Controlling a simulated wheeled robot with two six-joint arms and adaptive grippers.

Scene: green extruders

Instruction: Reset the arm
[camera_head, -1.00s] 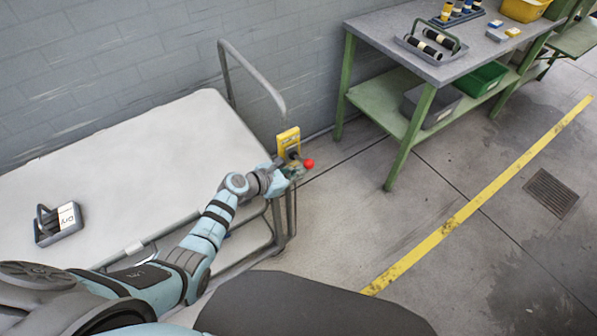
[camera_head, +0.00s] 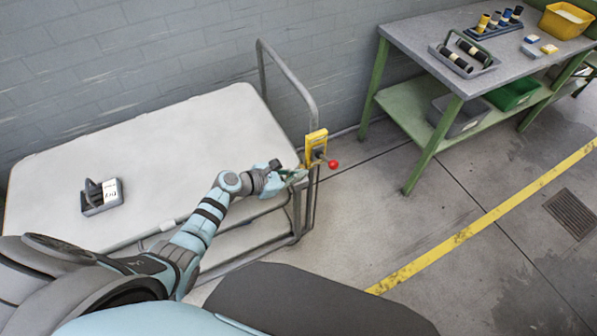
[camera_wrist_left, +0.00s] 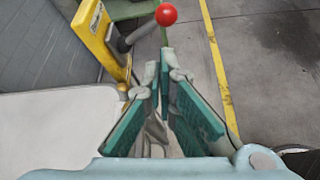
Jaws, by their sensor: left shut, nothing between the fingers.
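My left gripper (camera_head: 300,175) is at the end of the outstretched left arm, just in front of the yellow box (camera_head: 316,148) with a lever. The lever ends in a red ball knob (camera_head: 333,164), a little right of the fingertips. In the left wrist view, the green-padded fingers (camera_wrist_left: 166,75) are shut with nothing between them. The red knob (camera_wrist_left: 166,14) is beyond the tips, and the yellow box (camera_wrist_left: 98,35) is at upper left. The gripper looks apart from both. My right gripper is out of view.
A grey-topped cart (camera_head: 160,150) with a tube handle (camera_head: 290,75) stands under the arm. A small grey tray (camera_head: 103,197) with a handle lies on it. A green-legged workbench (camera_head: 405,25) stands at upper right. The floor around the yellow line (camera_head: 480,225) is clear.

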